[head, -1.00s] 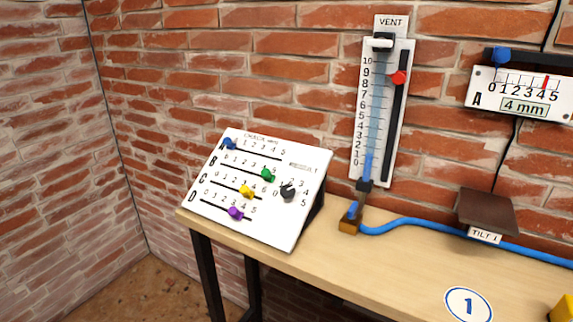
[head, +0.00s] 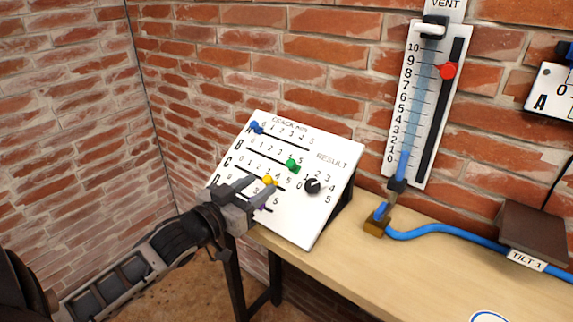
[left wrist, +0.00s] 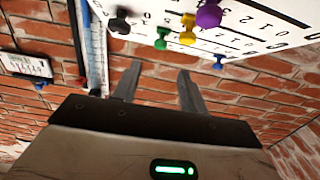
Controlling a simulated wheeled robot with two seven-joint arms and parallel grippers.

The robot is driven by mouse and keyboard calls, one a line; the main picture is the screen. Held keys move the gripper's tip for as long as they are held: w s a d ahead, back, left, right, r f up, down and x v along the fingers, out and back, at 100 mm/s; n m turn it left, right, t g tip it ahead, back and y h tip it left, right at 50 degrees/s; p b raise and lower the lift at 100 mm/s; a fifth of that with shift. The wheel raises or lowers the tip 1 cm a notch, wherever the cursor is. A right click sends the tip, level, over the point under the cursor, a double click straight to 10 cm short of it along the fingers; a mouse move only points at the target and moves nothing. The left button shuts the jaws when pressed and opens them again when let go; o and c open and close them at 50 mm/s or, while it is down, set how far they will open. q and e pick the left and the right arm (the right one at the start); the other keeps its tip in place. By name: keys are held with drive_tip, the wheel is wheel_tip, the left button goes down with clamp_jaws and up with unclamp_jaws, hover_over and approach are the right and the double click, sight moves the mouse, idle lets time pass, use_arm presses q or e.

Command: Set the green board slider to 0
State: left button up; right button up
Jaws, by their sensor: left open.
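The white sloped board (head: 325,213) stands on the bench with lettered slider rows. The green slider knob (head: 292,164) is on row B, near the high-number right end of its scale. My left gripper (head: 260,190) is open in front of the board's lower left, near the yellow knob (head: 268,181) and below the green one. It partly hides rows C and D and the purple knob. In the left wrist view, the open, empty fingers (left wrist: 157,82) point toward the board's edge, and the green knob (left wrist: 162,40) shows beyond them. My right gripper is not in view.
A blue knob (head: 257,128) sits at the left of row A. A black dial (head: 312,186) is by RESULT. The vent gauge (head: 410,110) is on the brick wall, with a blue hose (head: 440,229) below it. The bench (head: 345,275) is clear in front.

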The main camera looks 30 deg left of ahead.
sight(289, 165)
use_arm(q)
drive_tip(key=w, duration=0.9)
drive_tip(key=shift+w+d+p, duration=0.2)
drive_tip(key=shift+d+p, duration=0.15)
drive_tip(key=shift+w, duration=0.55)
drive_tip(key=shift+d, duration=0.1)
